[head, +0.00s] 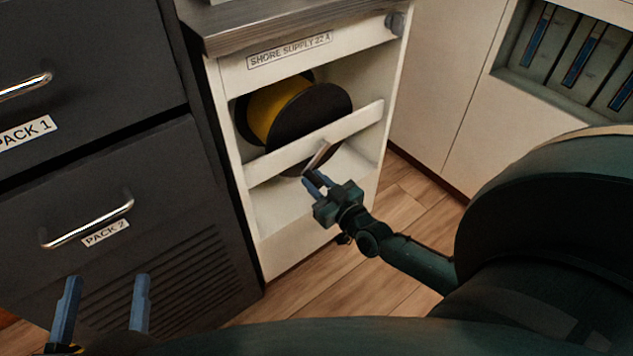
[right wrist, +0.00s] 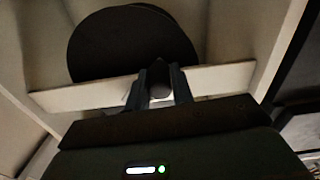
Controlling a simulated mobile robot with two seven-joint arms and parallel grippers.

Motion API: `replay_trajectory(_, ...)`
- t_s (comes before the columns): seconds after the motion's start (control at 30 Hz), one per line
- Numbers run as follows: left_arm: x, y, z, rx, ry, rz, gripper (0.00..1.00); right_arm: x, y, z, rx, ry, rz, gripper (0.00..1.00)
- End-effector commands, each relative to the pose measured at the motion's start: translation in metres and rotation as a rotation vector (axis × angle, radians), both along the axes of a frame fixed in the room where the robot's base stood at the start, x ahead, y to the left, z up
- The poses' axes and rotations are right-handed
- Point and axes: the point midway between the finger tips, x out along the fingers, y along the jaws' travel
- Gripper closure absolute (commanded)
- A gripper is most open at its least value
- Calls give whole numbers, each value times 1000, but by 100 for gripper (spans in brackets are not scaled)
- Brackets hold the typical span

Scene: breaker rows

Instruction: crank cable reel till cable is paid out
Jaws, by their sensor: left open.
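The cable reel (head: 322,110) sits in the white cabinet marked "SHORE SUPPLY 22 A". It has dark flanges, and yellow cable (head: 275,106) is wound on it. A pale crank arm (head: 320,154) stands out in front of the cabinet's cross bar. My right gripper (head: 316,182) is at the crank's dark handle. In the right wrist view its fingers lie against both sides of the dark handle (right wrist: 158,82), with the reel's dark flange (right wrist: 130,45) behind. My left gripper (head: 105,300) is open and empty, low at the left in front of the dark drawers.
The white cross bar (head: 320,142) runs across the cabinet's opening, close to my right gripper. Dark drawers with metal handles (head: 88,222) stand at the left. A white panel with several blue-striped units (head: 580,60) is at the right. Wooden floor (head: 345,275) lies below.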

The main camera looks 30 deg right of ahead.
Motion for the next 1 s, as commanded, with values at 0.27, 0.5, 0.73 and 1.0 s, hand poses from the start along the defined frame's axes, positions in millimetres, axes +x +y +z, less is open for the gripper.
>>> replay_trajectory(0.27,0,0,0,1,-1,-1,38,0,0,0,0,0,0,100)
replay_trajectory(0.5,0,0,0,1,-1,-1,38,0,0,0,0,0,0,100)
replay_trajectory(0.73,0,0,1,2,-2,-1,38,0,-1,-1,-18,-1,0,100)
replay_trajectory(1.0,-1,0,3,12,-4,3,38,0,-8,-8,-141,-9,0,100)
